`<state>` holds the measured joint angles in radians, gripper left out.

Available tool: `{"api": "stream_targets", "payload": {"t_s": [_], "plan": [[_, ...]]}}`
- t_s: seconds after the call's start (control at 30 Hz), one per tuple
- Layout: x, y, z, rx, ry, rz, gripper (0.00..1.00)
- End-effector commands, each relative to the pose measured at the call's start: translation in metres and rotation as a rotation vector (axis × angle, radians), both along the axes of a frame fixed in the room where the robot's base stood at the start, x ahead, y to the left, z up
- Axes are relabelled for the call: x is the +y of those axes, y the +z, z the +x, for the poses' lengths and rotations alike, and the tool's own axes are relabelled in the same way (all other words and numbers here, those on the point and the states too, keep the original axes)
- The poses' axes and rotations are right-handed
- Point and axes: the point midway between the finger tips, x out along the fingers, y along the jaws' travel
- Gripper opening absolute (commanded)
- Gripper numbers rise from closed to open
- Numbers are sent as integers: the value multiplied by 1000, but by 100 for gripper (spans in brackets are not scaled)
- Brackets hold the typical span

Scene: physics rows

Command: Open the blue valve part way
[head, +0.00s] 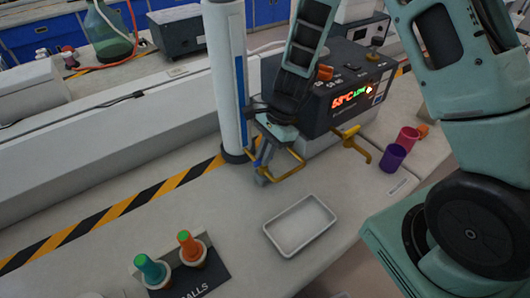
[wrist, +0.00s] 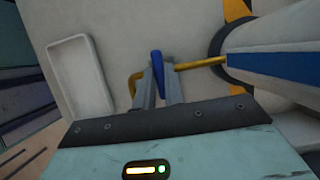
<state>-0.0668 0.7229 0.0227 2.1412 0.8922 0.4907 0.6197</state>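The blue valve's lever (wrist: 157,62) shows in the wrist view, on a yellow pipe (wrist: 200,64) that runs to the white and blue column (wrist: 275,65). My gripper (wrist: 161,78) has one grey finger on each side of the lever and looks closed on it. In the head view my gripper (head: 265,168) reaches down beside the foot of the column (head: 230,80), at the bent yellow pipe (head: 292,172). There my arm and fingers hide most of the blue lever.
A white tray (head: 300,226) lies in front of the valve. A dark instrument box (head: 350,85) stands behind, with a yellow handle (head: 357,146) near it. Purple (head: 392,157) and pink (head: 407,138) cups stand to the right. Orange- and teal-topped items (head: 190,247) stand front left.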

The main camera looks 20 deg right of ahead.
Motion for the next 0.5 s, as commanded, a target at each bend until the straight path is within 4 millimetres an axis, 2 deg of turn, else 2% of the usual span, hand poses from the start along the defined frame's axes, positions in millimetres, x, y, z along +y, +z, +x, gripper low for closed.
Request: {"api": "stream_targets", "payload": {"t_s": [0.27, 0.5], "plan": [[0, 1, 0, 0, 5, 0, 0], [0, 2, 1, 0, 78, 0, 0]]}}
